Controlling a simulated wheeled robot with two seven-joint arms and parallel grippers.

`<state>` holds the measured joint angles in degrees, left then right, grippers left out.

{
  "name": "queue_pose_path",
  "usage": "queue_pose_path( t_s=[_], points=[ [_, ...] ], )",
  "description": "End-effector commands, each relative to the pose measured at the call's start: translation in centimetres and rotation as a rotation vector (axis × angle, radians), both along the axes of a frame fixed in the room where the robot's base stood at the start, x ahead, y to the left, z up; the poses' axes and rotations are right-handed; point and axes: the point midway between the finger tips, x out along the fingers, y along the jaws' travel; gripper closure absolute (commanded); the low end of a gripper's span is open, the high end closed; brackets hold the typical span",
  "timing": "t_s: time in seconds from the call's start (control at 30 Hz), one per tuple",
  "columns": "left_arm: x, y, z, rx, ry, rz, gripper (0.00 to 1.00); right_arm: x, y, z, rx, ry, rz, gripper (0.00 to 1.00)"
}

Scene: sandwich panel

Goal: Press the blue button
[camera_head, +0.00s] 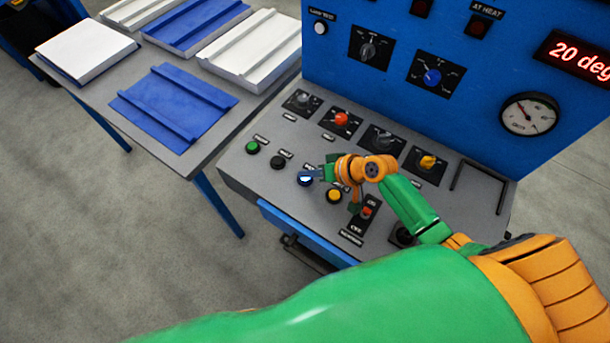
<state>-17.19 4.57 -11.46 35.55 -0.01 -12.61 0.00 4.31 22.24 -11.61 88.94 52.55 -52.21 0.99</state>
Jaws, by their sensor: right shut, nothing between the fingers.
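The blue button (304,180) is on the sloped grey panel of the blue machine, in the row nearest the front edge, between a black button and a yellow button. My right gripper (318,173) reaches in from the right and is shut and empty. Its tip is at the right edge of the blue button and overlaps it in the picture. I cannot tell whether the tip touches the button or hovers just above it. Part of the button is hidden by the tip. My left gripper is not in view.
A green button (252,147), a black button (277,162) and a yellow button (333,195) flank the blue one. A red switch (366,212) and several knobs, including a red knob (341,119), are near my wrist. A table (200,150) with panels stands left.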

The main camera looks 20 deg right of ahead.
Motion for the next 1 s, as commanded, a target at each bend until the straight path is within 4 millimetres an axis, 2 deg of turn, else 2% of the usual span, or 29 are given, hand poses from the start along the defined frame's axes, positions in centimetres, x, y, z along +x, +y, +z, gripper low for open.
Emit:
queue_pose_path(
  t_s=[0.77,1.0],
  points=[
    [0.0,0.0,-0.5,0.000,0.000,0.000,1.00,0.0,0.0,-0.7,0.000,0.002,0.001,1.00],
    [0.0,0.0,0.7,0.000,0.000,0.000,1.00,0.0,0.0,0.4,-0.001,0.002,0.001,1.00]
  ],
)
